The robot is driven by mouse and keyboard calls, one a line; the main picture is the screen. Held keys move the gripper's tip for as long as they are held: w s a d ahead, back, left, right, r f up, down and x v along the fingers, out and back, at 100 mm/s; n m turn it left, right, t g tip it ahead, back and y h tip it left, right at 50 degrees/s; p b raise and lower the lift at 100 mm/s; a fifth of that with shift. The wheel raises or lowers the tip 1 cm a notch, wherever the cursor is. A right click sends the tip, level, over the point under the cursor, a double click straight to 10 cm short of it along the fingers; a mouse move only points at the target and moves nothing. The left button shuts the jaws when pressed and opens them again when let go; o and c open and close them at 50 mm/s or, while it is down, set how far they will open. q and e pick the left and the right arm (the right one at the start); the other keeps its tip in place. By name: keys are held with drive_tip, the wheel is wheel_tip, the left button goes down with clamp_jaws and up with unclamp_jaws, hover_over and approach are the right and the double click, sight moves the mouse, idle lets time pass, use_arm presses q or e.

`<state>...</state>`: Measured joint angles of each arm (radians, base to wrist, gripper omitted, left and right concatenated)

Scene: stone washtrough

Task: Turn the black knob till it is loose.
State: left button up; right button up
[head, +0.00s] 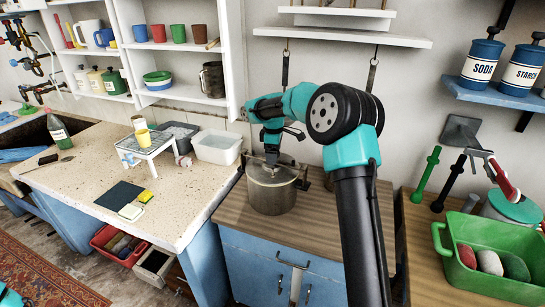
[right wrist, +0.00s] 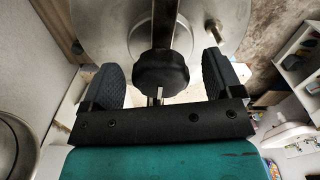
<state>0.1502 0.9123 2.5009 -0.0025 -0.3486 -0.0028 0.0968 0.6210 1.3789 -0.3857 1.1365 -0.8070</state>
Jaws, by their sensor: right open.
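The black knob (right wrist: 160,74) is dark and ribbed, and sits on a dark bar across the metal pot's lid (right wrist: 204,24) in the right wrist view. The metal pot (head: 271,194) stands on the wooden counter in the head view. My right gripper (head: 272,152) is directly above the pot, pointing down. In the right wrist view its two padded fingers (right wrist: 160,72) are open, one on each side of the knob, with a visible gap on both sides. In the head view the knob is mostly hidden by the gripper. My left gripper is not in view.
The wooden counter (head: 236,217) has some room left of the pot. A white tub (head: 217,148) stands on the stone top at the left. A green crate (head: 490,284) with stones is at the right. A white shelf (head: 345,37) hangs behind my right arm.

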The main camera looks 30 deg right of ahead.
drive_tip(key=m, duration=0.3)
drive_tip(key=shift+m, duration=0.4)
drive_tip(key=m, duration=0.4)
drive_tip(key=c, duration=0.7)
drive_tip(key=shift+c, duration=0.2)
